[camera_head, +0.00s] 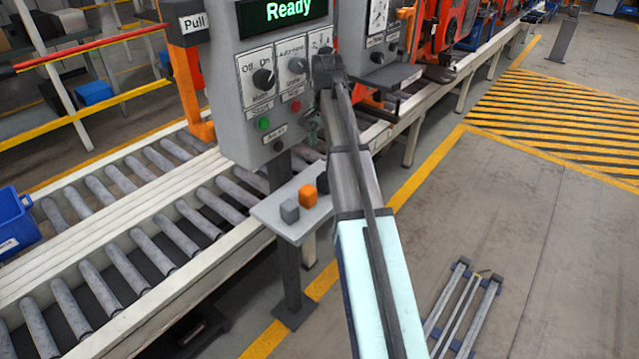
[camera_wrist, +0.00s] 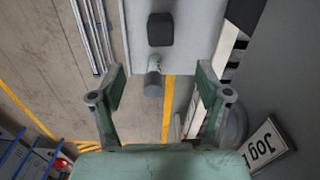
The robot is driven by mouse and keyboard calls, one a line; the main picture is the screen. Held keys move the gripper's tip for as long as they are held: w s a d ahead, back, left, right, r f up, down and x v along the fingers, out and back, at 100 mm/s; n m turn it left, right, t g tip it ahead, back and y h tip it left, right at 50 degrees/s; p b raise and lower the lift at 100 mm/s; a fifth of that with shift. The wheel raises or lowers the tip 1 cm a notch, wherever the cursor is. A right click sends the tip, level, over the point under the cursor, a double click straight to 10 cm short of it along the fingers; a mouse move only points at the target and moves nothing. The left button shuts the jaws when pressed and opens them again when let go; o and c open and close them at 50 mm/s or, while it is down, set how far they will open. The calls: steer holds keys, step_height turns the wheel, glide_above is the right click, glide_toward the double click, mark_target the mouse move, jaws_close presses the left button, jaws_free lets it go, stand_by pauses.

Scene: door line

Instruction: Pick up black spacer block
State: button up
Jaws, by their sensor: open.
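The black spacer block (camera_wrist: 160,29) is on a light grey surface at the top centre of the wrist view, beyond my fingertips. In the head view a dark block (camera_head: 322,183) shows at the right end of the small grey shelf (camera_head: 270,215), close beside my arm, which may hide part of it. My gripper (camera_wrist: 161,82) is open and empty, its two green fingers spread wide and apart from the block. In the head view my gripper (camera_head: 327,68) is up in front of the control panel, above the shelf.
An orange block (camera_head: 308,196) and a grey block (camera_head: 289,211) stand on the same shelf. The control panel (camera_head: 270,90) with knobs and buttons rises behind it. A roller conveyor (camera_head: 130,250) runs alongside. A short grey cylindrical part (camera_wrist: 153,80) shows between my fingers.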

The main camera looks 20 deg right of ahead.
mark_target(325, 176)
step_height(325, 176, down, 10)
steer(key=shift+f+p, duration=0.1)
steer(key=shift+p, duration=1.15)
steer(key=shift+f+p, duration=1.15)
steer(key=shift+f, duration=1.35)
steer(key=c, duration=1.3)
